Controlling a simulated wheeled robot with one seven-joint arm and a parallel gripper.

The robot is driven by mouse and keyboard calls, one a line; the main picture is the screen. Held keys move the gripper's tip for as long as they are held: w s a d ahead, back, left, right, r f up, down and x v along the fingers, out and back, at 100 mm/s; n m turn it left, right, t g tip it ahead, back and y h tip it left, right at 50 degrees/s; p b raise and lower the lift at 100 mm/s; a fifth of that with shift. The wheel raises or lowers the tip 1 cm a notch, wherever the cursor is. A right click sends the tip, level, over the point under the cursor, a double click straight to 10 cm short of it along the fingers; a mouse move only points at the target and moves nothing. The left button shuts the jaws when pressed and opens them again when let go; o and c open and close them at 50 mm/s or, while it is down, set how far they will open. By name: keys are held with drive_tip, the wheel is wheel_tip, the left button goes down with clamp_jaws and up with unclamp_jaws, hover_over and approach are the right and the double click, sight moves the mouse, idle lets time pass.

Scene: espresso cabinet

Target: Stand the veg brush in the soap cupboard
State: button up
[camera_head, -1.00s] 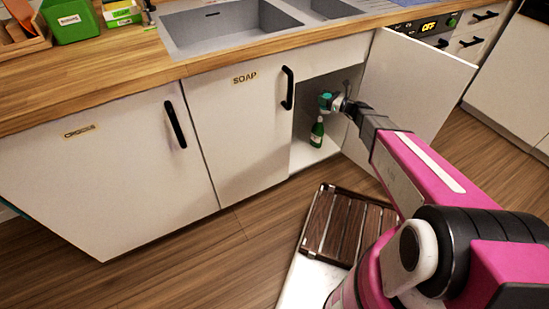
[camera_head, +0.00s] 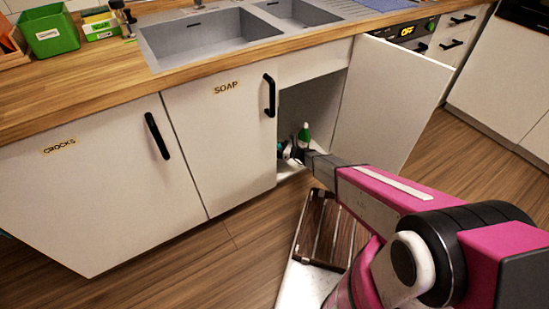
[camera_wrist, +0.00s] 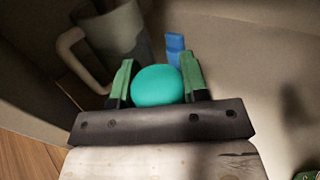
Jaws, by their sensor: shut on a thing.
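My gripper (camera_head: 289,151) is low inside the open cupboard, near its floor. In the wrist view its two green fingers (camera_wrist: 157,76) are shut on a round teal thing (camera_wrist: 157,86), which I take to be the veg brush. Only its rounded teal end shows; the rest is hidden below the fingers. I cannot tell whether it touches the cupboard floor. The door labelled SOAP (camera_head: 215,130) is shut. The opening just to its right is uncovered, with its door (camera_head: 385,105) swung out to the right.
A green bottle (camera_head: 304,136) stands in the cupboard just behind my gripper. The wrist view shows a grey jug (camera_wrist: 118,38) with a handle and a blue object (camera_wrist: 175,46) beyond the fingers. A dark slatted rack (camera_head: 316,236) is below my arm.

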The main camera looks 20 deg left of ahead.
drive_tip(key=shift+w+d+f, duration=0.7)
drive_tip(key=shift+w+f, duration=0.8)
drive_tip(key=shift+f, duration=0.15)
drive_tip(key=shift+w+d+f, duration=0.75)
drive_tip(key=shift+w+f, duration=0.8)
drive_tip(key=shift+f, duration=0.15)
drive_tip(key=shift+w+d+f, duration=0.7)
drive_tip(key=shift+w+f, duration=0.8)
drive_tip(key=shift+f, duration=0.15)
drive_tip(key=shift+f, duration=0.2)
drive_tip(key=o, duration=0.9)
drive_tip(key=shift+o, duration=0.2)
drive_tip(key=shift+r, duration=0.15)
drive_tip(key=d, duration=0.7)
drive_tip(key=shift+s+d, duration=0.25)
drive_tip(key=s+d+r+n+h, duration=0.6)
drive_tip(key=s+d+r, duration=0.2)
drive_tip(key=d+r, duration=0.4)
drive_tip(key=s+d+r+n+h, duration=0.6)
drive_tip(key=s+d+r, duration=0.2)
drive_tip(key=d+r, duration=0.5)
drive_tip(key=s+d+r+n+h, duration=0.6)
drive_tip(key=s+d+r, duration=0.2)
drive_tip(key=d+r, duration=0.5)
drive_tip(key=shift+s+d+r+n+g, duration=0.2)
drive_tip(key=shift+d+r+n+g, duration=0.15)
drive_tip(key=shift+d, duration=0.25)
